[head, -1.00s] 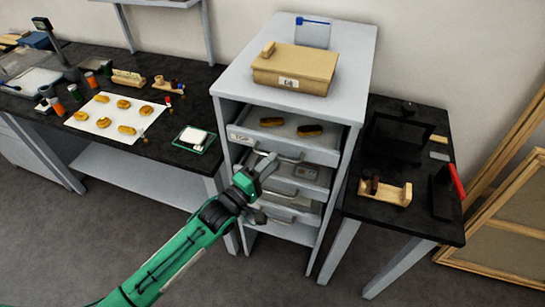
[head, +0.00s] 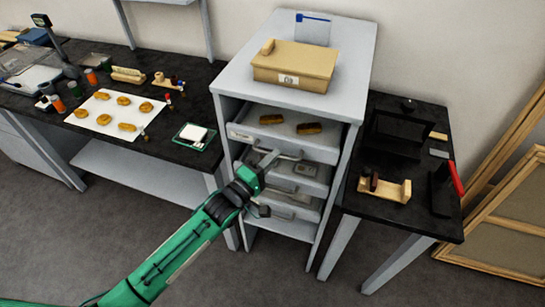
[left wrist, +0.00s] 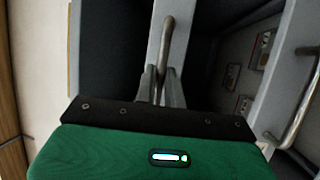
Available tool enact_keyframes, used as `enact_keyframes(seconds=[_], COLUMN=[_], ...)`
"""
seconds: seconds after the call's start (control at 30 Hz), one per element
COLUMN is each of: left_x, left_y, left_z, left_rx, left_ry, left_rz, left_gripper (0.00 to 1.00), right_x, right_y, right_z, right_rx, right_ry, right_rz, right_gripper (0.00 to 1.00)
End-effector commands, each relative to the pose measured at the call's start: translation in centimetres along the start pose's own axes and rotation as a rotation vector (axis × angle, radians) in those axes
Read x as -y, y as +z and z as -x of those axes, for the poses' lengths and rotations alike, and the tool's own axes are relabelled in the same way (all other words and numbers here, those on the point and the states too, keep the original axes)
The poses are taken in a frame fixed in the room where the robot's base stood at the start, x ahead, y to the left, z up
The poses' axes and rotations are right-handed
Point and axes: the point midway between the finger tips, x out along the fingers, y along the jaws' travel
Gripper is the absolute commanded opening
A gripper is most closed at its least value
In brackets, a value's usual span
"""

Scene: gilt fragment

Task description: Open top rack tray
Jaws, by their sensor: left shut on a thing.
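The top rack tray (head: 262,137) is a grey drawer in the upper slot of the metal rack. Its inside shows from above, with two brown-gold pieces (head: 309,128) lying in it. My left gripper (head: 270,158) is at the tray's front, shut on the bar handle (head: 288,156). In the left wrist view, the fingers (left wrist: 161,84) close on the metal handle (left wrist: 166,42) from both sides. My right gripper is not in view.
Lower trays (head: 297,187) with similar handles sit just below. A tan box (head: 292,68) rests on the rack's top (head: 240,75). Dark worktables flank the rack, the left with pastry-like gilt pieces on a white sheet (head: 120,134), the right with a wooden holder (head: 393,190).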

Motion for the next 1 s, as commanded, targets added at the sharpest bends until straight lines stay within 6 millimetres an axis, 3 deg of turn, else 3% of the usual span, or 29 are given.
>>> enact_keyframes(seconds=[0.27,0.6,1.0], left_x=[-0.8,-2.5,-4.3], left_y=[1.6,5.0,8.8], left_z=[3.7,12.1,21.2], left_rx=[0.000,0.001,0.001], left_ry=[-0.007,-0.008,-0.008], left_rz=[0.004,0.004,0.003], left_gripper=[0.00,0.00,0.00], right_x=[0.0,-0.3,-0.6], right_y=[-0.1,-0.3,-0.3], right_z=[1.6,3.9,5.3], right_rx=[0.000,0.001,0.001], right_ry=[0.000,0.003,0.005], right_rz=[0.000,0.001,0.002], right_gripper=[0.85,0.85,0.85])
